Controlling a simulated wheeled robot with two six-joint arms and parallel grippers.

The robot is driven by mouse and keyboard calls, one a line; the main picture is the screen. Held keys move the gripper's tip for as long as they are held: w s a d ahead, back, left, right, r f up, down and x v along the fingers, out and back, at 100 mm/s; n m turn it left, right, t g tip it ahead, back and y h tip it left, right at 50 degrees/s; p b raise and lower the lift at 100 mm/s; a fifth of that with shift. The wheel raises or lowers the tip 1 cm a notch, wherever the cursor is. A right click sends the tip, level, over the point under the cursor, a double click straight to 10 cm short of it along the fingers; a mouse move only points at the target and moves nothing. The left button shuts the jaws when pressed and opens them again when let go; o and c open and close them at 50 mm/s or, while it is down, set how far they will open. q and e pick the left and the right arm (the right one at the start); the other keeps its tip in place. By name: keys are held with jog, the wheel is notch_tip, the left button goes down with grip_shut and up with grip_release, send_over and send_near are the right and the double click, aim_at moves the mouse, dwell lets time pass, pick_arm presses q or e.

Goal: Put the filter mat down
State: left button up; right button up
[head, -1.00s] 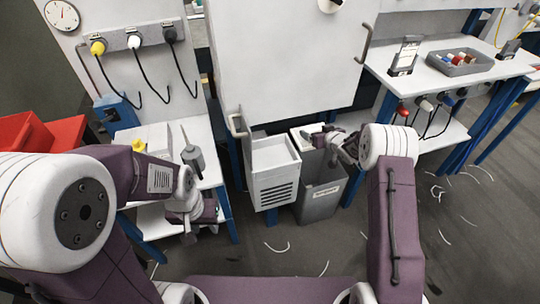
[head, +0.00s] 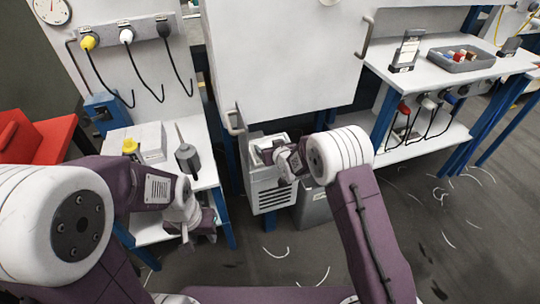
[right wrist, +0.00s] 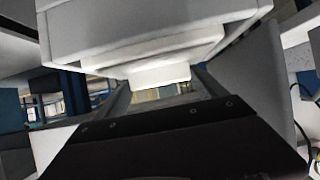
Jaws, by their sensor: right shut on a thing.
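My right gripper (head: 266,155) is over the top of a white box with a slotted front (head: 268,196), below the large white panel. In the right wrist view its jaws (right wrist: 160,82) are closed on a pale, flat-sided piece (right wrist: 162,74), which I take to be the filter mat. The mat is mostly hidden by my gripper and wrist in the head view. I cannot tell whether it touches the box. My left gripper (head: 188,232) hangs low beside the left white table, with its fingers too unclear to read.
A grey bin (head: 314,208) stands right of the slotted box, partly behind my right arm. The left table (head: 205,165) holds a grey tool (head: 187,158) and a white box (head: 150,140). A right bench (head: 440,75) carries a grey tray (head: 462,60). Pale strands lie on the floor.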

jog(key=shift+a+f+b, duration=0.15)
jog(key=shift+f+b, duration=0.3)
jog(key=shift+f, duration=0.55)
jog(key=shift+a+f+b, duration=0.1)
jog(key=shift+f+b, duration=0.3)
jog(key=shift+f, duration=0.55)
jog(key=shift+f, duration=0.1)
jog(key=o, duration=2)
jog(key=shift+r, duration=0.25)
jog(key=shift+s+d+r, duration=0.15)
jog(key=shift+s, duration=0.2)
jog(key=p+v, duration=0.3)
jog(key=v, duration=0.8)
jog(key=shift+s, duration=0.15)
jog(key=shift+d, duration=0.1)
